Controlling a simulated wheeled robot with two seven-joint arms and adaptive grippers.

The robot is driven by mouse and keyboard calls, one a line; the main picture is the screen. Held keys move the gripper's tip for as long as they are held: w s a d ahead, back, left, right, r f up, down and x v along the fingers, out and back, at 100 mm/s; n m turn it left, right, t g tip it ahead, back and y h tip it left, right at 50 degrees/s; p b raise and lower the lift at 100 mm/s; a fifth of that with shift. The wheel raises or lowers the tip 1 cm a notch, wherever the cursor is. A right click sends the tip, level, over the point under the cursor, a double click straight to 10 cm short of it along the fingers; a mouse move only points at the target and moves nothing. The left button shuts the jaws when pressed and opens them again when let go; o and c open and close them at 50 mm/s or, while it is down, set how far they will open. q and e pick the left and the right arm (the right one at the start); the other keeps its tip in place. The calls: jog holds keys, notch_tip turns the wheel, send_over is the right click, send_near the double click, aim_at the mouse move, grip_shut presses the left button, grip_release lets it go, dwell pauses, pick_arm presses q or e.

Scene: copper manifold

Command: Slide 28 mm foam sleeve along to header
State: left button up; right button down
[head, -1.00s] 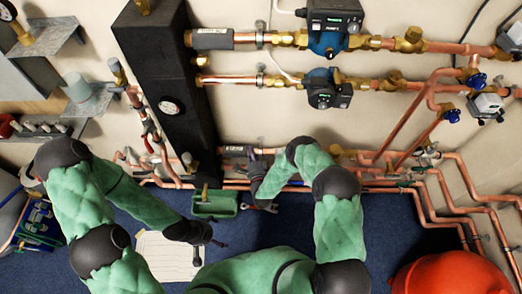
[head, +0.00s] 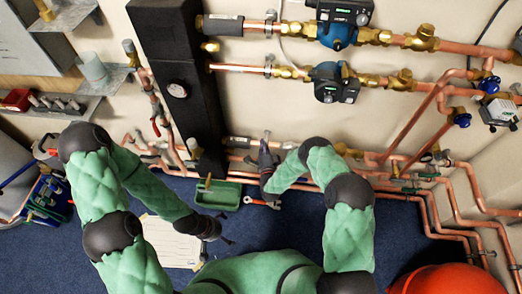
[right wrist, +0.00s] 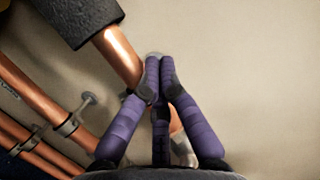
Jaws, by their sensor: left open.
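Any gap between sleeve and header is too small to judge. In the right wrist view, the sleeve's end (right wrist: 72,22) is at the upper left, with bare copper pipe (right wrist: 119,52) coming out of it. My right gripper (head: 266,150) is beside this pipe, right of the sleeve. My left gripper (head: 226,229) is open and empty, low above the floor.
Another grey sleeve (head: 222,25) is on the top pipe beside the header. Pumps (head: 333,83) and valves stand right of it. A green tray (head: 218,195) and a paper sheet (head: 172,243) lie on the blue floor. A red rounded object (head: 450,281) is at lower right.

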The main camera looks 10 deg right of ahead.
jog(key=s+p, duration=0.3)
jog(key=s, duration=0.7)
jog(key=shift+a, duration=0.15)
jog(key=shift+w, duration=0.1)
jog(key=s+a+r+n+g+y, duration=0.1)
jog(key=s+n+g+y, duration=0.3)
jog(key=s+n+g, duration=1.2)
jog(key=s+g, duration=0.1)
jog(key=s, duration=0.8)
jog(key=shift+s+r+g+y, duration=0.25)
jog(key=shift+s+g+y, duration=0.05)
jog(key=shift+s, duration=0.1)
